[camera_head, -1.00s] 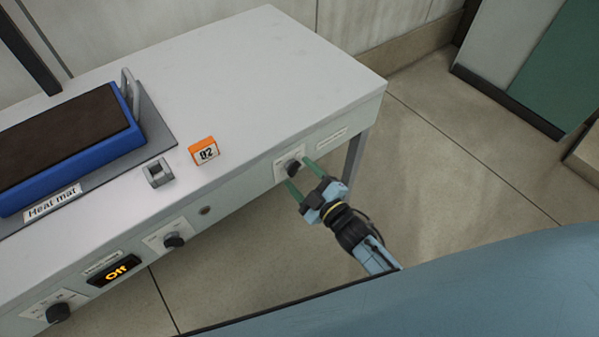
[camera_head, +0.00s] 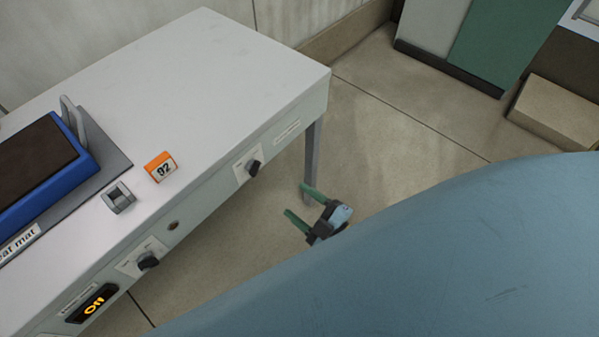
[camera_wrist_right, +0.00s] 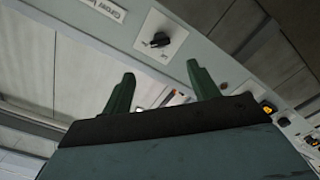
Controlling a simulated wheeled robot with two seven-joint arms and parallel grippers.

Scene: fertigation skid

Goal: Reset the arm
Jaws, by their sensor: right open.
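My right gripper (camera_head: 295,200) is open and empty, with green fingers. It is in the air in front of the bench's front panel, to the right of the right-hand dark knob (camera_head: 253,168) and apart from it. In the right wrist view the open fingers (camera_wrist_right: 160,72) point toward a panel with a dark knob (camera_wrist_right: 160,40) on a pale plate, with nothing between them. Most of my right arm is hidden behind my own blue body in the head view. My left gripper is not in view.
Floor right of the bench is clear; a box (camera_head: 560,105) lies beyond.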

